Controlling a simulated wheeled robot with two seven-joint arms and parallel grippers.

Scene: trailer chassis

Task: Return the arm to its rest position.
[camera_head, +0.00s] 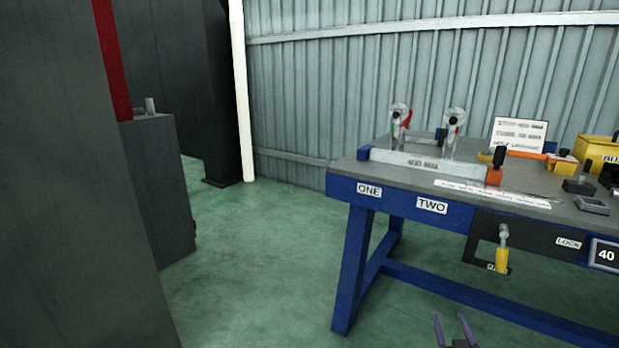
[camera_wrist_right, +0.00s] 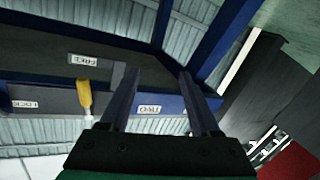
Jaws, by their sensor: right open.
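My right gripper (camera_head: 455,328) shows at the bottom of the head view, low in front of the blue workbench. Its two fingers are apart with nothing between them. In the right wrist view the gripper (camera_wrist_right: 155,85) is also open and empty, with the bench's blue front rail behind it. The blue workbench (camera_head: 400,203) stands at the right of the head view, apart from the gripper. My left gripper is not in view.
A yellow-handled tool (camera_head: 502,260) hangs on the bench front; it also shows in the right wrist view (camera_wrist_right: 84,98). A white bar marked 400 MM (camera_head: 420,163) lies on the bench top. Dark cabinets (camera_head: 155,190) stand at the left. Green floor (camera_head: 260,255) between is clear.

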